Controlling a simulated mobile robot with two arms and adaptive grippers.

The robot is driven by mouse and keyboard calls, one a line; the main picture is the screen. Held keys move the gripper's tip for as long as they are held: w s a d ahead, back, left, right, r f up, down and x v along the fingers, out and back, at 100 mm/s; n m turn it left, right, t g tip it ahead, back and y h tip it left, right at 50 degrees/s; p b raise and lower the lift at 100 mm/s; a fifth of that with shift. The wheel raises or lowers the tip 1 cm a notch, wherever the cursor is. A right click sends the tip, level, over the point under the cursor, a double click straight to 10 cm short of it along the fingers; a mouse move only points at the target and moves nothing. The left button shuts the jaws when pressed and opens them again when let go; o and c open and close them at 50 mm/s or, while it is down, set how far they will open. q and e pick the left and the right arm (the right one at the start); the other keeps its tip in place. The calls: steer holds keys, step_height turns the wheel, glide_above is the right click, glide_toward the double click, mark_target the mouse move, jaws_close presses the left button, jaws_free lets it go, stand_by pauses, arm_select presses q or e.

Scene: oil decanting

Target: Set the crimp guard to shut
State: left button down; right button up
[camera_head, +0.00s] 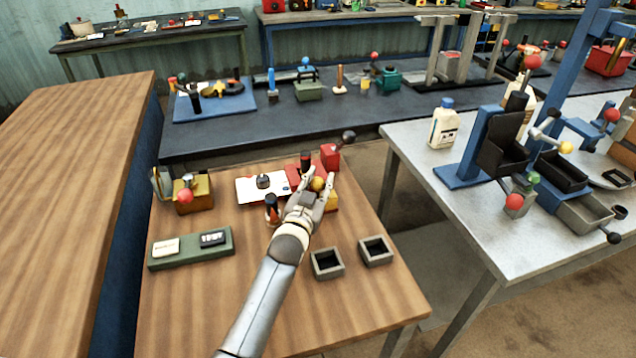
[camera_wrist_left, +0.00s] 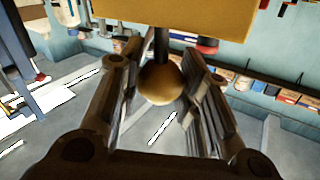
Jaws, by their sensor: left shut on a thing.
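A yellow ball knob (camera_head: 317,184) shows by this block. My left gripper (camera_head: 319,190) is shut on the knob. In the left wrist view the ball knob (camera_wrist_left: 161,84) hangs on a dark stem between the two fingers, under a yellow panel (camera_wrist_left: 205,15). The fingers partly hide the device in the head view. My right gripper is not in view.
A white plate (camera_head: 250,190) and a dark, orange-banded post (camera_head: 271,209) stand left of the gripper. A yellow box with a red knob (camera_head: 196,196), a green tray (camera_head: 164,261) and two square cups (camera_head: 327,263) (camera_head: 376,251) share the table. Its front is clear.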

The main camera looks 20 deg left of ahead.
arm_select(q)
steer(key=w+a, duration=0.1)
steer(key=w+a+b, duration=0.1)
steer(key=w, duration=0.1)
steer(key=shift+w+a, duration=0.25)
steer(key=shift+r, duration=0.15)
steer(key=c, duration=1.4)
jaws_free()
steer(key=o, duration=0.4)
steer(key=shift+w, duration=0.15)
steer(key=shift+c, duration=0.2)
steer(key=shift+s, duration=0.2)
steer(key=s, duration=1.1)
steer(key=shift+s, duration=0.4)
